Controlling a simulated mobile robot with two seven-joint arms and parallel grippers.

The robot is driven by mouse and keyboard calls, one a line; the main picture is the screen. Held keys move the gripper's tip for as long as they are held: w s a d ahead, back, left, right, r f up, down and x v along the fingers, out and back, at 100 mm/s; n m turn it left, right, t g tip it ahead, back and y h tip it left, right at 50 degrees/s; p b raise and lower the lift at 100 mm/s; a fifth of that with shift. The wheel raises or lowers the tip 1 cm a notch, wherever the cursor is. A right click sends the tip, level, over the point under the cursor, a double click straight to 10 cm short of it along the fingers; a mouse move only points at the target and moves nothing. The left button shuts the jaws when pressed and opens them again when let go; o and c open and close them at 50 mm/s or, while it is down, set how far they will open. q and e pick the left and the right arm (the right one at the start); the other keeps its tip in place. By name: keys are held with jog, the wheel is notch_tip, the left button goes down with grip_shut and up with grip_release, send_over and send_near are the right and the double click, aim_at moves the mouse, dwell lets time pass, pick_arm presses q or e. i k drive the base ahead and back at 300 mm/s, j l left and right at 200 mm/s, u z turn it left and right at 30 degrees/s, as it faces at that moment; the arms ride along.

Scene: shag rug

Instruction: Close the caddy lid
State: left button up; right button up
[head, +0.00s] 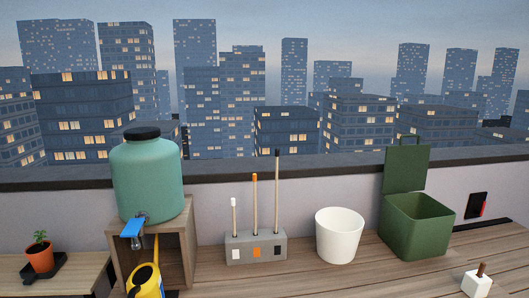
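The green caddy (417,232) stands on the wooden deck at the right of the head view, close to the parapet wall. Its green lid (405,168) is open and stands upright at the back of the box, with a handle loop at its top edge. The inside of the caddy shows in part and looks dark and empty; its floor is hidden. Neither of my grippers is in view.
A white bucket (339,234) stands just left of the caddy. A grey block (256,247) holding upright sticks is further left. A teal water barrel (148,178) sits on a wooden stand (183,232). A white block-shaped object (477,284) lies front right.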

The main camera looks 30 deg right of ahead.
aim_at(406, 166)
jog(key=z, duration=1.8)
jog(key=i+l+z, duration=0.1)
jog(key=l, duration=0.3)
jog(key=i+l, duration=0.1)
jog(key=l, duration=0.3)
jog(key=i+l+z, duration=0.15)
jog(key=l, duration=0.2)
jog(key=k+l, duration=0.05)
